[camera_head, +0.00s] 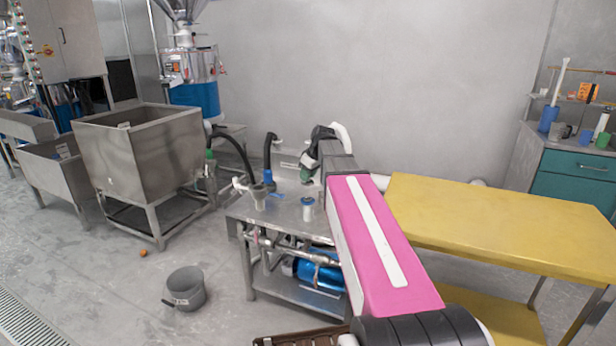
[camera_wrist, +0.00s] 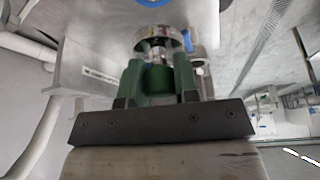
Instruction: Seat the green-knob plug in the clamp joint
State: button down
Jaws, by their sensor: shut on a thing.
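My gripper (camera_head: 312,158) is at the end of my arm, above the steel work table (camera_head: 284,218). In the wrist view, my gripper (camera_wrist: 158,98) is shut on the green-knob plug (camera_wrist: 158,82), whose green knob sits between the dark fingers. The plug's shiny metal disc (camera_wrist: 158,42) points away from the gripper. In the head view, the green-knob plug (camera_head: 308,172) is partly hidden. A small upright fitting with a blue ring (camera_head: 308,207) stands on the table below it. A grey funnel-like fitting (camera_head: 259,195) with a blue lever stands to its left. I cannot tell which is the clamp joint.
Black hoses (camera_head: 268,150) rise behind the table fittings. A blue pump (camera_head: 318,272) and pipes lie under the tabletop. A yellow table (camera_head: 500,225) stands at right, a steel hopper (camera_head: 140,150) at left. A grey bucket (camera_head: 185,288) is on the floor.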

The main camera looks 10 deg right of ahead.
jog(key=shift+f, duration=0.2)
send_over(308, 199)
jog(key=shift+s+f, duration=0.1)
jog(key=shift+f, duration=2.65)
jog(key=shift+f, duration=0.75)
jog(key=c, duration=0.8)
grip_release()
jog(key=shift+r, duration=0.1)
jog(key=v, duration=1)
jog(key=shift+s+r, duration=0.1)
jog(key=shift+r, duration=0.2)
